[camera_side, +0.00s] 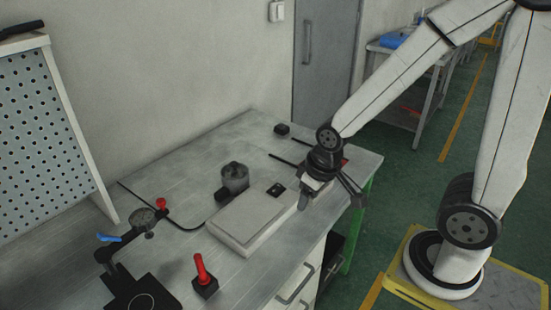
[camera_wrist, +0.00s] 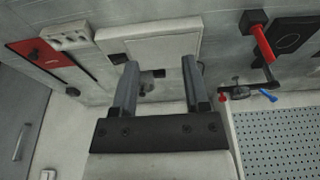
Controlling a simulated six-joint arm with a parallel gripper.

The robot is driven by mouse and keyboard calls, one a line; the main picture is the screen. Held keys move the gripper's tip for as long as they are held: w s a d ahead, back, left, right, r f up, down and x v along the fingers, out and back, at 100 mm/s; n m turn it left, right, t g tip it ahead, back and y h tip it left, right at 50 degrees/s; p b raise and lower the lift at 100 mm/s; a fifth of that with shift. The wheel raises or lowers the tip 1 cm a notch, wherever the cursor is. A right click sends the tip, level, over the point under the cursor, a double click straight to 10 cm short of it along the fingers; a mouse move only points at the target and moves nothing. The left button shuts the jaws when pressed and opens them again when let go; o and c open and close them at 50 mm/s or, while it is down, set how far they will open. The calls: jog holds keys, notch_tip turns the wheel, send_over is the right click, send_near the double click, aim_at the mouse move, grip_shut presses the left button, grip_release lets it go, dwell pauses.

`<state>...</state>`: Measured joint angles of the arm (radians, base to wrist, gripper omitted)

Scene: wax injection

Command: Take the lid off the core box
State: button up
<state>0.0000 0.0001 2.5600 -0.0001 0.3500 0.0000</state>
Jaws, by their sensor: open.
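My gripper (camera_side: 333,194) is open in the side view, above the right part of the workbench. In the wrist view its two fingers (camera_wrist: 158,66) are apart with nothing gripped between them. A small pale block with dark holes on top (camera_wrist: 68,36) stands beside the white machine base; it may be the core box, but I cannot tell its lid apart. In the side view the block is largely hidden by my gripper. A red plate (camera_wrist: 36,58) lies beside it in the wrist view, and a bit of red shows behind my wrist in the side view.
A flat white machine base (camera_side: 248,225) with a grey cylindrical pot (camera_side: 234,177) behind it stands mid-bench. A red-handled tool (camera_side: 203,272), a dial gauge stand (camera_side: 143,217) and a black pad are at the left. A perforated panel (camera_side: 40,145) stands behind them.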

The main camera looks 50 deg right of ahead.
jog(key=shift+o, duration=1.2)
jog(key=n+y, duration=0.1)
jog(key=n, duration=0.4)
send_over(233, 163)
jog(key=s+d, duration=0.1)
jog(key=s, duration=0.1)
jog(key=s+x, duration=0.1)
jog(key=x, duration=0.5)
jog(key=shift+w+d+f+t, duration=0.1)
jog(key=shift+f+t, duration=0.05)
jog(key=shift+f, duration=0.45)
jog(key=shift+w+d+f+t, duration=0.1)
jog(key=shift+w+f+t, duration=0.05)
jog(key=shift+f, duration=0.45)
